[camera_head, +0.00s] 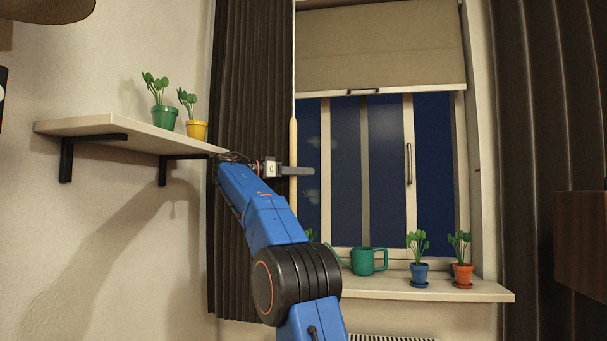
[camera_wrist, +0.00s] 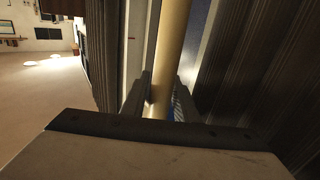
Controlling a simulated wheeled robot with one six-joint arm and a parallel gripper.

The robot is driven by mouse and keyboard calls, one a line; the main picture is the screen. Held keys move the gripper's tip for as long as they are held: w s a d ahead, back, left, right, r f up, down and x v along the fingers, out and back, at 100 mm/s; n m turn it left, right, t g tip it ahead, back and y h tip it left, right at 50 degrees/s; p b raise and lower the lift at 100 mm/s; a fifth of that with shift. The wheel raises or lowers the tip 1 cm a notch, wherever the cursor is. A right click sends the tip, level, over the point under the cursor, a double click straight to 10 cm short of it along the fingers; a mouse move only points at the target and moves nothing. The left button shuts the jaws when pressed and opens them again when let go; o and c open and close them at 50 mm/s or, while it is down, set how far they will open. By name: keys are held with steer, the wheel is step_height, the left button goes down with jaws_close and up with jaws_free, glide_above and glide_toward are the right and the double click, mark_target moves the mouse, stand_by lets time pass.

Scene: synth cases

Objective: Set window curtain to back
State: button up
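The window (camera_head: 366,165) has a dark pleated curtain (camera_head: 245,75) hanging at its left and another dark curtain (camera_head: 550,120) at its right. A beige blind (camera_head: 380,45) covers the upper part of the glass. A thin pale rod with a wooden handle (camera_head: 293,135) hangs beside the left curtain's right edge. My gripper (camera_head: 297,171) is at this handle. In the wrist view, the handle (camera_wrist: 172,45) runs between the two fingers of my gripper (camera_wrist: 161,100) and fills the gap. Firm contact is hard to see.
The sill (camera_head: 430,290) holds a green watering can (camera_head: 365,261), a blue-potted plant (camera_head: 419,273) and an orange-potted plant (camera_head: 463,273). A wall shelf (camera_head: 110,126) with a green pot (camera_head: 164,117) and a yellow pot (camera_head: 196,129) is left of my arm, close to it in the picture.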

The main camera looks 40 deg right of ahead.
steer(key=v, duration=1.7)
steer(key=shift+d, duration=0.1)
